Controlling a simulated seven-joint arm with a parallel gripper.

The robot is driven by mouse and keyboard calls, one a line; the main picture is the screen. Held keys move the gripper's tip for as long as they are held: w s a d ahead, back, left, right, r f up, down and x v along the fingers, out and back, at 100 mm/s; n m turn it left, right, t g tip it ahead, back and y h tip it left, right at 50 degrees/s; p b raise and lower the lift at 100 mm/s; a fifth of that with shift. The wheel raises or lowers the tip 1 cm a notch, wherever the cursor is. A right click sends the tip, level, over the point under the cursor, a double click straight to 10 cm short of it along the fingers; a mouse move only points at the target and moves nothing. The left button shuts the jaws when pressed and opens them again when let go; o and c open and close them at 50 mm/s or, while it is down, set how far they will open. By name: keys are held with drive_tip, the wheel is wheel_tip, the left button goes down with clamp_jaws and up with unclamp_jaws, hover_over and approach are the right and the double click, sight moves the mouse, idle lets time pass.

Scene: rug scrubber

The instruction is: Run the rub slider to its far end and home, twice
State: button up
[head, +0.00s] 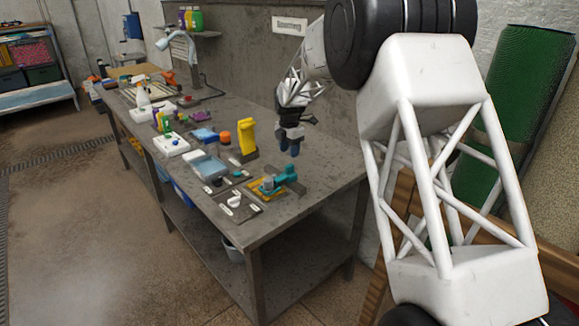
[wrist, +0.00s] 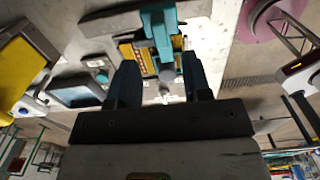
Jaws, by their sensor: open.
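The rub slider, as I take it, is the teal unit (head: 287,175) over a yellow strip near the bench's front right end. It also shows in the wrist view as a teal block (wrist: 160,30) over a dark and yellow strip (wrist: 136,54), between and beyond my fingers. A rounded grey-blue piece sits at its left end in the head view. My gripper (head: 290,145) is in the air above and behind the unit, apart from it. Its two dark fingers (wrist: 160,78) are spread, with nothing held between them. The slider's exact position along its track is too small to tell.
A white knob on a plate (head: 234,201) lies left of the unit. A blue tray (head: 209,168), an orange-topped jar (head: 224,139) and a yellow upright piece (head: 247,136) stand behind. More items crowd the bench (head: 290,215) farther left. Its front right corner is clear.

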sight(289, 165)
drive_tip(key=shift+f, duration=3.9)
clamp_jaws()
